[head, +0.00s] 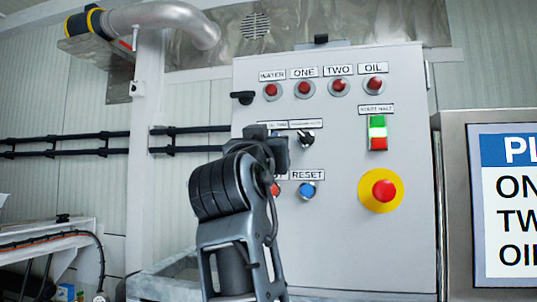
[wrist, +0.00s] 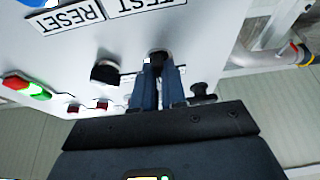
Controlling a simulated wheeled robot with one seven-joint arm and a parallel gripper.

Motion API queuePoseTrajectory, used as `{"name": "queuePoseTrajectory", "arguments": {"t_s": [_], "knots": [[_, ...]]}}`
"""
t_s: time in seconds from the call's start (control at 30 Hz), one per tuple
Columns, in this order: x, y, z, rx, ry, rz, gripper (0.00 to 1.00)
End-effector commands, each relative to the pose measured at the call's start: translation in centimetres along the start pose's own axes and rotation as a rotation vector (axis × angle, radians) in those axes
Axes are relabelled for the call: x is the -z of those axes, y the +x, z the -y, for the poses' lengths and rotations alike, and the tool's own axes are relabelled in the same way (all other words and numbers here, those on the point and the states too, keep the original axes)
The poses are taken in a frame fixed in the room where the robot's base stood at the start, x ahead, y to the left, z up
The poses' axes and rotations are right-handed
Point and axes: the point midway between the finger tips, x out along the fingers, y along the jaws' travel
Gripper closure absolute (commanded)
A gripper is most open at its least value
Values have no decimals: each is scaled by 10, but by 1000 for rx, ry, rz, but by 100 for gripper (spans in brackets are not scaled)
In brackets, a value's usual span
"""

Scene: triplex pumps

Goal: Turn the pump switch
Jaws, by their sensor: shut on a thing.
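The grey control panel (head: 340,230) stands in front of me in the head view. Two black rotary switches sit in its middle row under small labels too small to read surely. The right switch (head: 306,138) is free and also shows in the wrist view (wrist: 105,72). The left switch is hidden behind my gripper (head: 276,148) in the head view. In the wrist view, its black knob (wrist: 158,58) sits between the fingertips of my gripper (wrist: 160,82), which is shut on it. Its turn angle cannot be told.
Red lamps (head: 304,89) line the panel's top. A green and red start/halt button (head: 377,132), a blue reset button (head: 307,191) and a red emergency button (head: 384,191) are close by. A black latch (head: 242,97) juts from the panel's left edge.

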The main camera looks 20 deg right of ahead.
Motion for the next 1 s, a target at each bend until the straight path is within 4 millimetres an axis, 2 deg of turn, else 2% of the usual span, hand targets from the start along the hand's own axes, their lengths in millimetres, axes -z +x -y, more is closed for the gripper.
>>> {"name": "queuePoseTrajectory", "arguments": {"t_s": [0.43,0.47,0.7,1.0], "knots": [[0,0,1,-3,10,1,100],[0,0,1,-3,10,1,86],[0,0,0,-3,9,0,63],[0,-3,0,-3,9,0,63]]}}
